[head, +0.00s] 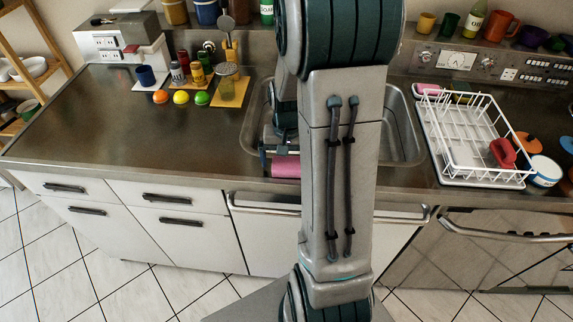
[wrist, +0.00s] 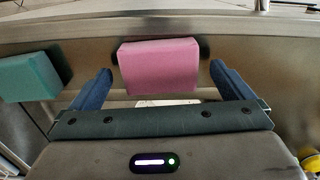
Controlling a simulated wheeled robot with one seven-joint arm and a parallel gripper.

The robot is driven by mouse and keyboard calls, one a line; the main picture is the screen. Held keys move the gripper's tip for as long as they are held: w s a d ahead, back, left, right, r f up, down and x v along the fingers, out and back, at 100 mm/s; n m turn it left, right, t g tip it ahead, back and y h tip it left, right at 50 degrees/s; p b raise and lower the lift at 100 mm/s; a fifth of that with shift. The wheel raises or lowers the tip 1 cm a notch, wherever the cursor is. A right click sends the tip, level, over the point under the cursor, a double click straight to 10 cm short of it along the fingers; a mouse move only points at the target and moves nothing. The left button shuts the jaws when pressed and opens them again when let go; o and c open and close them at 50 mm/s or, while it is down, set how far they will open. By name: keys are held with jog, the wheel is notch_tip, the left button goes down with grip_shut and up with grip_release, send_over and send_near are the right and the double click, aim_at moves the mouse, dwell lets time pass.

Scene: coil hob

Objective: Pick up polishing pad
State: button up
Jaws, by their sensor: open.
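A pink block (wrist: 160,66), which looks like the pad, shows in the wrist view between my two blue fingers, with a gap on each side. A dark part shows behind its upper corners. In the head view a pink piece (head: 286,167) shows at the front edge of the sink, partly hidden by my arm. My gripper (wrist: 161,70) is open around the pink block; I cannot tell whether it touches. A teal block (wrist: 28,76) lies to the left, outside the fingers. In the head view my gripper is mostly hidden behind my arm.
The sink (head: 404,125) is largely covered by my arm. A white dish rack (head: 470,135) stands to the right with a red item (head: 503,152) in it. Coloured balls (head: 181,97) and jars stand at the back left. The left counter (head: 85,130) is clear.

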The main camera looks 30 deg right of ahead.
jog(key=c, duration=1)
jog(key=shift+r, duration=0.55)
jog(key=r, duration=0.1)
jog(key=d+r+b, duration=0.1)
jog(key=r, duration=0.1)
jog(key=shift+w+d+r, duration=0.15)
jog(key=shift+r, duration=0.1)
jog(key=d+r, duration=0.2)
jog(key=d, duration=0.1)
jog(key=w+d+r+b, duration=0.1)
jog(key=d+r, duration=0.1)
jog(key=d, duration=0.1)
jog(key=w+d+r, duration=0.1)
jog(key=d+r, duration=0.1)
jog(key=d, duration=0.2)
jog(key=shift+d+r, duration=0.1)
jog(key=shift+r, duration=0.05)
